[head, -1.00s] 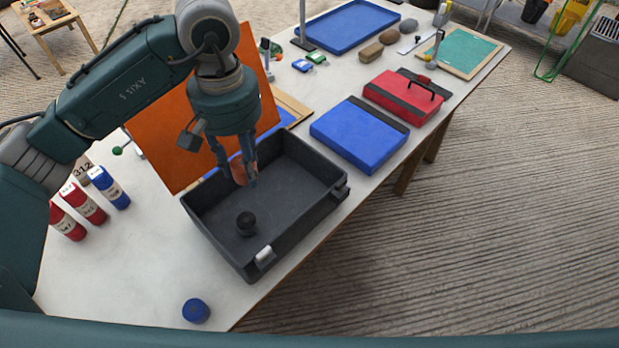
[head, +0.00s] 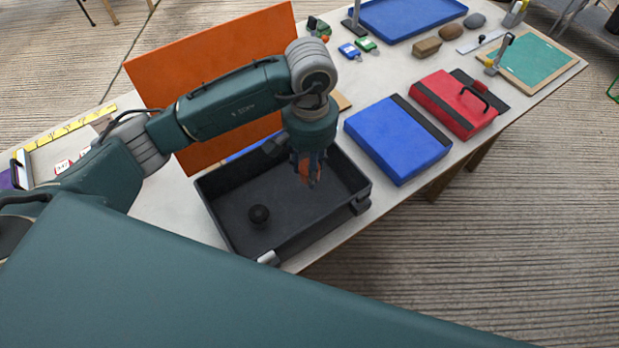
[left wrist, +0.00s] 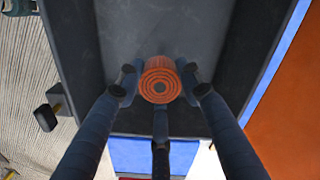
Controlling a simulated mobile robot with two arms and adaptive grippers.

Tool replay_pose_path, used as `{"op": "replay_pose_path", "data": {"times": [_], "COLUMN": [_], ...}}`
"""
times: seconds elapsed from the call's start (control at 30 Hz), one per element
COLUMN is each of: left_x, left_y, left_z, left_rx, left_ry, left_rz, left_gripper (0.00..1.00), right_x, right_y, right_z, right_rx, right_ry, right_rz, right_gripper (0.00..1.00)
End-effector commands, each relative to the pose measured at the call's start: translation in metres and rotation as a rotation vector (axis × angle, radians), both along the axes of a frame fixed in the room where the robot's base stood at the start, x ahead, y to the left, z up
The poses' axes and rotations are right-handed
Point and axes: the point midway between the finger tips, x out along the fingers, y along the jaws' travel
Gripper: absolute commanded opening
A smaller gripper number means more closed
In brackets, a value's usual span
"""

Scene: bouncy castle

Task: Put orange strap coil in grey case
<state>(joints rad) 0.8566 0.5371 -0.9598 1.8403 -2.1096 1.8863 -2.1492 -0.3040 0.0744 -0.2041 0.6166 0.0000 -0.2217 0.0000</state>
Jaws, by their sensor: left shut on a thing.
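The orange strap coil (left wrist: 160,80) is held between the fingers of my left gripper (left wrist: 160,93) in the left wrist view. In the head view the coil (head: 304,172) shows partly between the fingers of the left gripper (head: 310,178), which point down over the right part of the open grey case (head: 290,235). The case floor lies below the coil; I cannot tell whether the coil touches it. My right gripper is not in view.
An orange panel (head: 215,75) stands upright behind the case. A blue box (head: 398,138) and a red case (head: 458,104) lie to its right. Farther back are a blue tray (head: 410,16) and a green board (head: 540,62). My own arm hides the table's left front.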

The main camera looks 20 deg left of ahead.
Motion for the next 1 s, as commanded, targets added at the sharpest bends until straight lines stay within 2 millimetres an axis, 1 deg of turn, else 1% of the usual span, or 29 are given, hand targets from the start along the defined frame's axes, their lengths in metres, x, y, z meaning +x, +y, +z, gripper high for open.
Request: {"op": "replay_pose_path", "data": {"times": [0.03, 0.17, 0.27, 0.4, 0.5, 0.77, 0.93, 0.97, 1.0], "left_x": [-0.001, 0.0, -0.001, -0.001, 0.0, 0.0, 0.001, 0.001, 0.0], "left_y": [0.0, -0.001, 0.0, -0.001, 0.0, 0.0, 0.0, 0.0, 0.0], "left_z": [-0.007, -0.018, -0.029, -0.051, -0.06, -0.062, -0.066, -0.064, -0.064], "left_rx": [0.0, -0.002, -0.001, -0.001, -0.001, -0.001, 0.0, -0.001, -0.001], "left_ry": [0.003, 0.0, 0.003, 0.003, 0.0, -0.002, -0.003, -0.002, -0.002], "left_rz": [0.001, 0.0, 0.001, 0.002, 0.0, 0.0, 0.0, 0.0, 0.0], "left_gripper": [0.09, 0.09, 0.09, 0.09, 0.09, 0.09, 0.09, 0.42, 0.5], "right_x": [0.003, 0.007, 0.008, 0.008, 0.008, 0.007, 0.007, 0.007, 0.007], "right_y": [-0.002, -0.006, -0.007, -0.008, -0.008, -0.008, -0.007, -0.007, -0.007], "right_z": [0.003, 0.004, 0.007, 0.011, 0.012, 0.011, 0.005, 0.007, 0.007], "right_rx": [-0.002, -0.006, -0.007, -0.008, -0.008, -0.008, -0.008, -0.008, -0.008], "right_ry": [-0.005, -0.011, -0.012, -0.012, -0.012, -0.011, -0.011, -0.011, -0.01], "right_rz": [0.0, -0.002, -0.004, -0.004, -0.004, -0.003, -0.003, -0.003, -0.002], "right_gripper": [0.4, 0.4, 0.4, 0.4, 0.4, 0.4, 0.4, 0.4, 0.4]}}
